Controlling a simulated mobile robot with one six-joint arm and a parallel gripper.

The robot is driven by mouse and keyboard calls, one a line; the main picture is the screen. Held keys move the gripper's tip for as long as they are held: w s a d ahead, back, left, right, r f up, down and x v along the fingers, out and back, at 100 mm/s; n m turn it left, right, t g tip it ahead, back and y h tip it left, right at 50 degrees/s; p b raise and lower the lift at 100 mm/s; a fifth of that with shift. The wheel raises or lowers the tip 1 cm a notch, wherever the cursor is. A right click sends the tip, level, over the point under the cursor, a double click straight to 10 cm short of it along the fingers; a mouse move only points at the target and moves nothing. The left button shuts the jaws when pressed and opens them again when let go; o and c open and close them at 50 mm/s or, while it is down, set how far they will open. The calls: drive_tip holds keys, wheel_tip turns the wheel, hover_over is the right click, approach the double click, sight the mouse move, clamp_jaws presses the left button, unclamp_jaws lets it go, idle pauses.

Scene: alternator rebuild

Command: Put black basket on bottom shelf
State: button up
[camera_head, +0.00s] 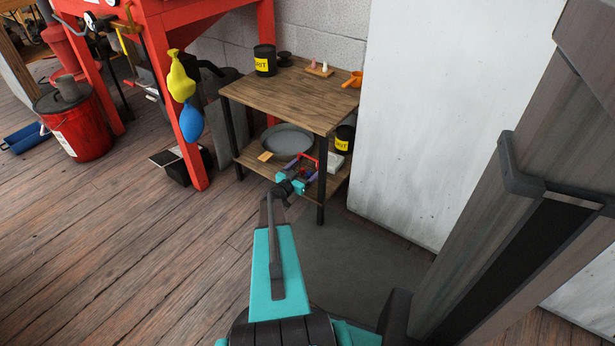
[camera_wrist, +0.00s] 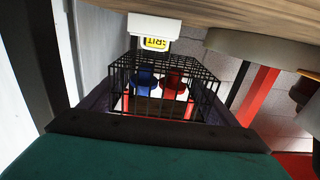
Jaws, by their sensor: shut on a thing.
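The black wire basket (camera_wrist: 203,88) sits between the dark fingers of my gripper (camera_wrist: 160,105) in the wrist view, with a blue thing and a red thing visible through its mesh. My gripper (camera_head: 300,180) is shut on it. In the camera_head view my arm reaches to the front of the bottom shelf (camera_head: 252,159) of the wooden table, near its front right leg. The basket is small there and partly hidden by the gripper and leg. I cannot tell whether it touches the shelf.
The wooden tabletop (camera_head: 290,97) is above. A pale panel (camera_head: 440,120) stands at the right.

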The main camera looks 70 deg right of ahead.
drive_tip(key=shift+f, duration=0.1)
drive_tip(key=shift+f+b, duration=1)
drive_tip(key=shift+f, duration=1.4)
drive_tip(key=shift+f, duration=0.1)
drive_tip(key=o, duration=1.1)
drive_tip(key=shift+a, duration=0.1)
drive_tip(key=shift+w+a, duration=0.1)
drive_tip(key=shift+a, duration=0.2)
drive_tip(key=p+v, duration=0.3)
drive_tip(key=v, duration=0.8)
drive_tip(key=shift+a, duration=0.1)
